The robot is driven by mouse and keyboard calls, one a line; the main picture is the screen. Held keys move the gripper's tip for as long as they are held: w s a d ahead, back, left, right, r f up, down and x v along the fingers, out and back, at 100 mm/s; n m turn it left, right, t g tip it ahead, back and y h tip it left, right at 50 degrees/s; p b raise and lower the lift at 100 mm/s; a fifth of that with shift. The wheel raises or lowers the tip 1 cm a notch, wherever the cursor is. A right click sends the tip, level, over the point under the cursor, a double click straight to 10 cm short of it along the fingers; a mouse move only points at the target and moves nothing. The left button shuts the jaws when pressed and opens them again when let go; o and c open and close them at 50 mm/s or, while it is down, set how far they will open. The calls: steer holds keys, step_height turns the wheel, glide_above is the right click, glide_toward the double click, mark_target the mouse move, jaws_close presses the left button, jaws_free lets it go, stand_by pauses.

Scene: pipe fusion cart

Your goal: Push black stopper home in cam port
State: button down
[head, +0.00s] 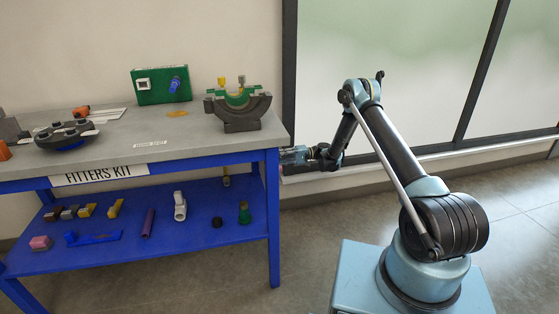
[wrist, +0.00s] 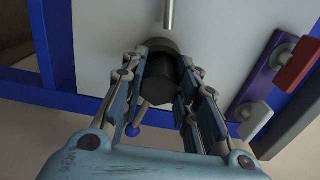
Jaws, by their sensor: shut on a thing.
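My gripper (head: 292,156) is at the right end of the workbench, seen side-on and small in the head view. In the wrist view its two fingers (wrist: 165,90) are closed around a black cylinder, the black stopper (wrist: 161,76). The stopper's far end reaches past the fingertips toward a pale panel. I cannot make out the cam port for certain; the stopper may hide it. I cannot tell whether the stopper touches anything ahead.
A grey metal rod (wrist: 168,14) stands just beyond the stopper. A purple block (wrist: 262,78) with a red piece (wrist: 298,62) and a white piece (wrist: 256,120) is to the right. The blue bench frame (wrist: 56,45) is at left. A clamp (head: 240,112) stands on the bench top.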

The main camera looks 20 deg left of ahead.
steer(key=shift+a, duration=0.1)
steer(key=c, duration=1.2)
jaws_free()
steer(key=shift+o, duration=0.2)
steer(key=v, duration=1.2)
steer(key=shift+s, duration=0.1)
